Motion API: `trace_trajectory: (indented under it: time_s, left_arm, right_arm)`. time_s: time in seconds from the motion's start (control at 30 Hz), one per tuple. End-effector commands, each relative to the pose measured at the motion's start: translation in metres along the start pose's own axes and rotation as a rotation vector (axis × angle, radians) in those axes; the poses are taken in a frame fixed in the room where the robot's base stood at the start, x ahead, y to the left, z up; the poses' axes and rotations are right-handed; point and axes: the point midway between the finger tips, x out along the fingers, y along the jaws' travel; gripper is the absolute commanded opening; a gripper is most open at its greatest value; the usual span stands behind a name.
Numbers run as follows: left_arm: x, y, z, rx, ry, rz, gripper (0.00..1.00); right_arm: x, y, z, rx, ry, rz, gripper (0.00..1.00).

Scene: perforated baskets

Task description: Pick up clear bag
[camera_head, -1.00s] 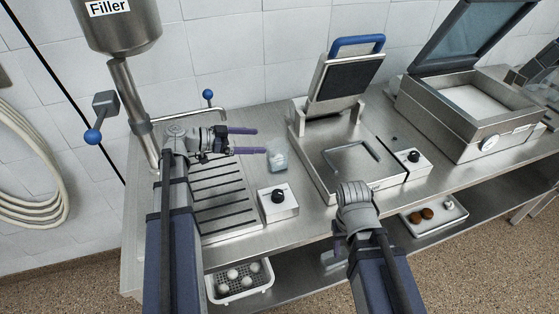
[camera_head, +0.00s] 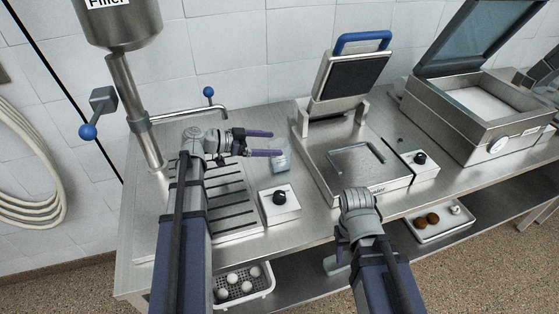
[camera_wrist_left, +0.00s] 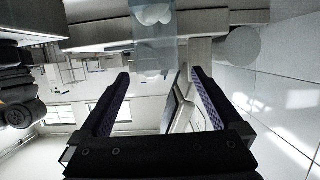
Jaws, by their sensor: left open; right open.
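The clear bag (camera_head: 281,162) is a small see-through pouch with pale contents. It stands on the steel counter between the slatted tray and the sealing press. My left gripper (camera_head: 277,143) is open, with its purple fingers reaching right to the bag. In the left wrist view the bag (camera_wrist_left: 154,42) lies straight ahead, in line with the gap between the open fingertips (camera_wrist_left: 160,75). The fingers are not closed on it. My right gripper (camera_head: 343,248) is low in front of the counter edge, and its fingers are mostly hidden by its wrist.
A control box (camera_head: 279,204) with a black knob sits in front of the bag. The sealing press (camera_head: 350,172) stands open to the right. Baskets (camera_head: 243,291) and a tray (camera_head: 440,228) sit on the lower shelf.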

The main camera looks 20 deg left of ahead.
Motion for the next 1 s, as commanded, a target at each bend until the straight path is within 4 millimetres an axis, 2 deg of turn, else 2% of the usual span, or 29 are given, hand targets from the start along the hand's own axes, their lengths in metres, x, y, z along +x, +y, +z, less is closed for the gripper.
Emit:
trace_trajectory:
  time_s: [0.2, 0.47, 1.0]
  left_arm:
    - [0.033, 0.002, 0.001, 0.002, 0.000, 0.002, 1.00]
    - [0.036, 0.002, -0.001, 0.000, 0.000, -0.001, 1.00]
    - [0.036, 0.002, -0.001, 0.000, 0.000, 0.000, 0.39]
  right_arm:
    - [0.011, -0.001, -0.001, 0.000, 0.000, 0.000, 0.50]
    - [0.010, -0.001, -0.001, 0.000, 0.000, 0.000, 0.50]
    - [0.010, -0.001, -0.001, 0.000, 0.000, 0.000, 0.50]
